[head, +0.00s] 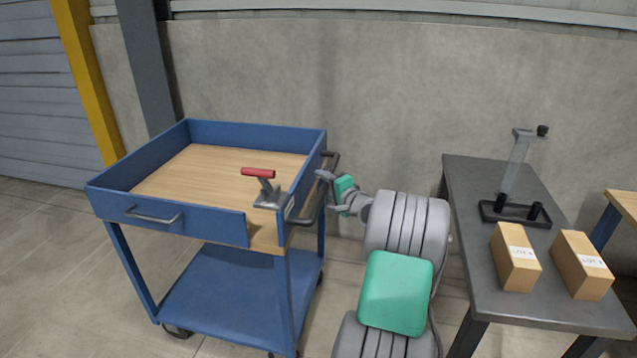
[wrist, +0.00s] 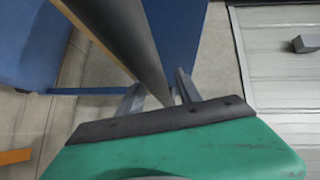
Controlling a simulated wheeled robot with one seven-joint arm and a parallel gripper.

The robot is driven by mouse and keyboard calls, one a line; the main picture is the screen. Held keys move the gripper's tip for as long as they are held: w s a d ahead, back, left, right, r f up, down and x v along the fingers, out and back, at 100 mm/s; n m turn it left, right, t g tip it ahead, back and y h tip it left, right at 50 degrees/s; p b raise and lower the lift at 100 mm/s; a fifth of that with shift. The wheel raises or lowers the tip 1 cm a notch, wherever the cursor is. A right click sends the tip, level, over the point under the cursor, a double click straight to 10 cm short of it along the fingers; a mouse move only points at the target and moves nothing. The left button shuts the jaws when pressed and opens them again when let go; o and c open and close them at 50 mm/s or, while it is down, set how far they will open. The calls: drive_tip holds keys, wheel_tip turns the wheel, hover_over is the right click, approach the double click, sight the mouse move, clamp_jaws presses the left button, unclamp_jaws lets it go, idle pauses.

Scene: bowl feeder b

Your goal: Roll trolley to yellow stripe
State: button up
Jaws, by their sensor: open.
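The trolley (head: 190,215) is blue, with a wood-topped upper tray and a lower shelf, and stands left of my arm. Its dark push handle (head: 331,162) is on the right side, facing my arm. My gripper (head: 324,180) is open at this handle. In the wrist view, the dark handle bar (wrist: 125,42) runs down between the two spread fingers of my gripper (wrist: 160,92); I cannot tell whether they touch it. No yellow stripe on the floor is clearly visible.
A grey table (head: 480,185) with two cartons (head: 515,258) stands right of my arm. A yellow post (head: 88,80) and concrete wall (head: 390,100) are behind. Floor left of the trolley (head: 50,260) is clear.

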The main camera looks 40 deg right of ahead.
drive_tip(key=shift+w+d, duration=0.1)
drive_tip(key=shift+w, duration=0.9)
drive_tip(key=shift+f, duration=0.1)
clamp_jaws()
idle(0.6)
